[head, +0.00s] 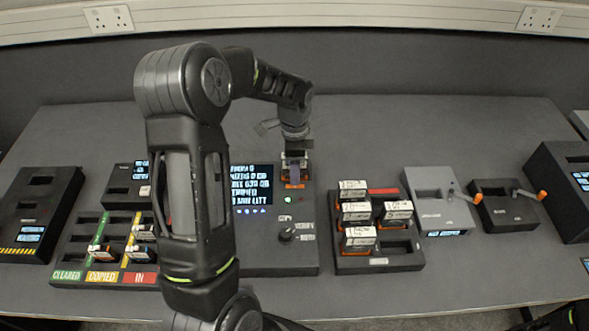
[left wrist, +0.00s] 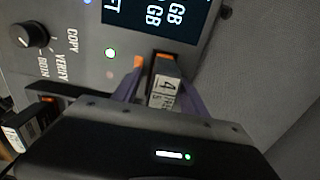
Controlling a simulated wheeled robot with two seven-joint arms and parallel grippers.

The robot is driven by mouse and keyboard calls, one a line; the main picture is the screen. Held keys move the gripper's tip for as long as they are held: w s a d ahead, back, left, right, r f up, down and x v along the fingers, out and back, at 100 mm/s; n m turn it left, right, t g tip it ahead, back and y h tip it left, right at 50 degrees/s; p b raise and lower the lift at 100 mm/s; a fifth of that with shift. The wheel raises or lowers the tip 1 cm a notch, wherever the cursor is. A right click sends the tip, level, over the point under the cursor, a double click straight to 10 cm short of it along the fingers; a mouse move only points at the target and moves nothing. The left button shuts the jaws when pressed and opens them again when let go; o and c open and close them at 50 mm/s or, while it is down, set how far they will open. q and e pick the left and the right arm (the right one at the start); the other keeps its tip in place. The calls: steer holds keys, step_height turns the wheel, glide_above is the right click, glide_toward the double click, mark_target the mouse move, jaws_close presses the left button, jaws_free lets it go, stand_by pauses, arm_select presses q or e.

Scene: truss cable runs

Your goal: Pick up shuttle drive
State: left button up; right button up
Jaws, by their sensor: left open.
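The shuttle drive (left wrist: 165,90), a dark block with orange parts and a white label reading 4, stands in the console with the display (head: 252,190). In the head view its orange part (head: 293,184) shows just below my left gripper (head: 294,171). My left gripper, with purple fingers, also shows in the left wrist view (left wrist: 160,80). It is open, with one finger on each side of the drive. Whether either finger touches it I cannot tell. The drive's lower part is hidden. My right gripper is not in view.
A black rack (head: 378,262) with several white-labelled drives stands right of the console. A bay tray (head: 75,240) marked CLEARED, COPIED and IN stands left, partly behind my arm. Grey (head: 438,205) and black (head: 505,210) lever boxes stand further right. The table behind is clear.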

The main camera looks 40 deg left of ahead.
arm_select(q)
steer(key=shift+c, duration=0.2)
jaws_close()
stand_by(0.5)
stand_by(0.3)
